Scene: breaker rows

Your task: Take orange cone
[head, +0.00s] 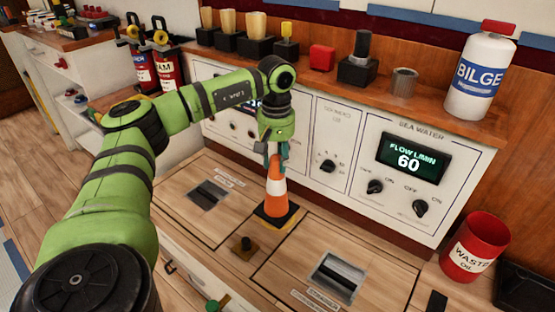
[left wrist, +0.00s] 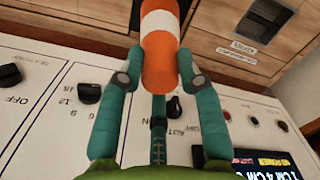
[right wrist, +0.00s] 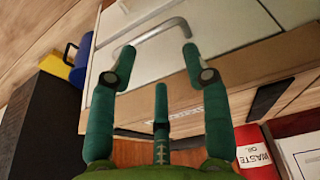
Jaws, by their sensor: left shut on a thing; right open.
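The orange cone (head: 276,190) has a white band and a dark square base. It stands upright, on or just above the wooden counter in front of the panel; I cannot tell if the base touches. My left gripper (head: 276,158) comes down from above and is shut on the cone's top. In the left wrist view the cone (left wrist: 160,50) sits between the two teal fingers (left wrist: 158,72). My right gripper (right wrist: 152,58) shows only in the right wrist view, with its fingers apart and nothing between them, near a metal handle (right wrist: 150,35).
The control panel (head: 340,190) with knobs and a display stands close behind the cone. A red waste oil bin (head: 474,247) stands at the right. A white bilge bottle (head: 480,75) and several holders line the shelf above. Recessed hatch handles (head: 337,277) lie in the counter.

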